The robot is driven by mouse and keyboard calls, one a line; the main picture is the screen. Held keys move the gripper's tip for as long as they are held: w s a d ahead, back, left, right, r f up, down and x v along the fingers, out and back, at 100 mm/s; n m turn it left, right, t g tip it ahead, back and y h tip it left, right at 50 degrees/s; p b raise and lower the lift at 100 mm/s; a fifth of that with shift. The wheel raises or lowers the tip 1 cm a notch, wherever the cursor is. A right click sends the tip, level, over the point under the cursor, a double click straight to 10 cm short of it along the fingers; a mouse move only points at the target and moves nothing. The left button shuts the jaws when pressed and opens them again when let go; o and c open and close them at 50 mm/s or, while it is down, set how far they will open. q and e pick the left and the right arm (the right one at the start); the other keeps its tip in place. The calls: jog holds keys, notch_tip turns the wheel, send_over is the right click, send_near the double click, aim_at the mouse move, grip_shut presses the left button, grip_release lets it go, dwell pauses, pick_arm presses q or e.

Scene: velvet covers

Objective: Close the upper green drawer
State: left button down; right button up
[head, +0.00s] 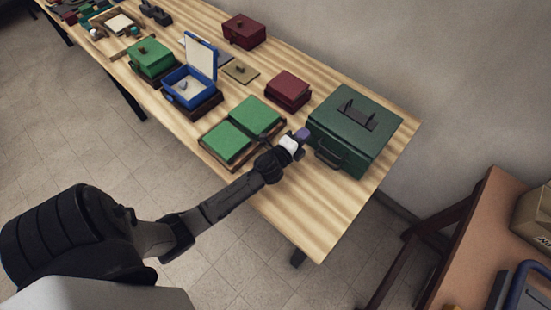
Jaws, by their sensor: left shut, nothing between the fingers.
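A dark green box (375,140) stands at the right end of the wooden table, with a black handle on its top. A dark bar handle (327,156) shows low on its front-left side; I take this as the green drawer unit. From this angle I cannot tell how far any drawer is out, or make out separate upper and lower drawers. My left gripper (303,134) is shut and empty, just left of the box's near-left corner. I cannot tell whether it touches the box. My right gripper is not in view.
A two-part green velvet tray (202,143) lies left of my left wrist. A dark red box (287,90) stands behind it. A blue box with its lid up (201,55) and a green box (152,59) stand farther left. The table's front-right corner (315,225) is bare.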

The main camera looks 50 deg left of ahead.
pick_arm(q)
jog(key=s+d, duration=0.1)
jog(key=s, duration=0.7)
jog(key=s+d, duration=0.1)
jog(key=s, duration=0.3)
jog(key=shift+s+d, duration=0.3)
jog(key=shift+s, duration=0.1)
